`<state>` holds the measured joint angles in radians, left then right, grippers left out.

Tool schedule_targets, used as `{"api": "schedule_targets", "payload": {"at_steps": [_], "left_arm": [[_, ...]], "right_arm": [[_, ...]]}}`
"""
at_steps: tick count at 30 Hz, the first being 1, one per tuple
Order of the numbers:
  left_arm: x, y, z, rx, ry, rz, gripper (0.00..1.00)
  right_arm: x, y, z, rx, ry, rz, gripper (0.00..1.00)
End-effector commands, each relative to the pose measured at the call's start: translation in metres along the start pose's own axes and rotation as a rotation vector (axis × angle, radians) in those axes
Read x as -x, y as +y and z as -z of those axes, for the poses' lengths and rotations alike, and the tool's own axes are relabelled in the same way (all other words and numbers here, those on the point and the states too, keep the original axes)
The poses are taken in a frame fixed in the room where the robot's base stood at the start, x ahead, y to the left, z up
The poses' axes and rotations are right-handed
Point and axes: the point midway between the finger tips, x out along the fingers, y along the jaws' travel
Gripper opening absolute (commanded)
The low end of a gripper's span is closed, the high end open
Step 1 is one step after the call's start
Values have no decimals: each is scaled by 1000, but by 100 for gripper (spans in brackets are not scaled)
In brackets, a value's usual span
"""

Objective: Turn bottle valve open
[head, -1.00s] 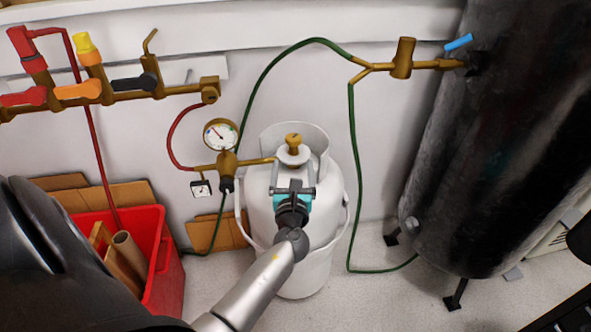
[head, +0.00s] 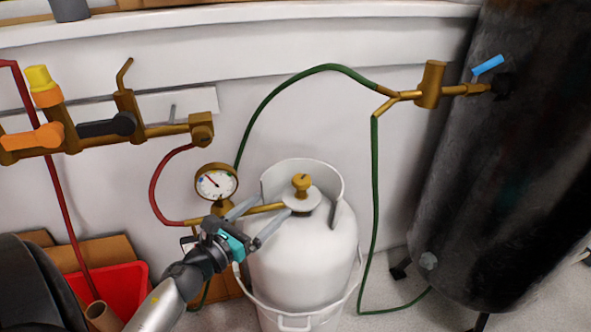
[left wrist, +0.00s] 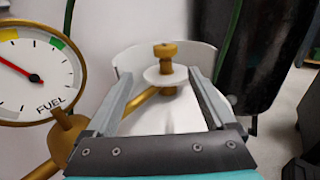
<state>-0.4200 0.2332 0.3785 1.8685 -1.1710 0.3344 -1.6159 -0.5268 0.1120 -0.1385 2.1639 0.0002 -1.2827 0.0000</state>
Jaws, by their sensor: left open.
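My right gripper is not in view.
A round fuel gauge (head: 216,183) on brass fittings stands close to the left gripper. A brass pipe runs to the bottle valve. A green hose (head: 375,200) arches behind. A black tank (head: 480,180) stands at right, a red bin (head: 115,287) at lower left.

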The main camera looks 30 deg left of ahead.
Motion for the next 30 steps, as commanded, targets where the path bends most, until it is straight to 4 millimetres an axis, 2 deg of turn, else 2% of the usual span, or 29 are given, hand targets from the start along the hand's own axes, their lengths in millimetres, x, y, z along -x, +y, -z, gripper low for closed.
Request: {"api": "schedule_targets", "payload": {"at_steps": [4, 8, 30], "left_arm": [[7, -8, -4, -6, -10, 56, 88], [-2, -9, -6, -8, -14, 63, 88], [-117, -14, -7, -8, -13, 58, 88]], "right_arm": [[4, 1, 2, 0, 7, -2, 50], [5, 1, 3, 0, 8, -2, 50], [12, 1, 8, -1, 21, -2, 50]]}}
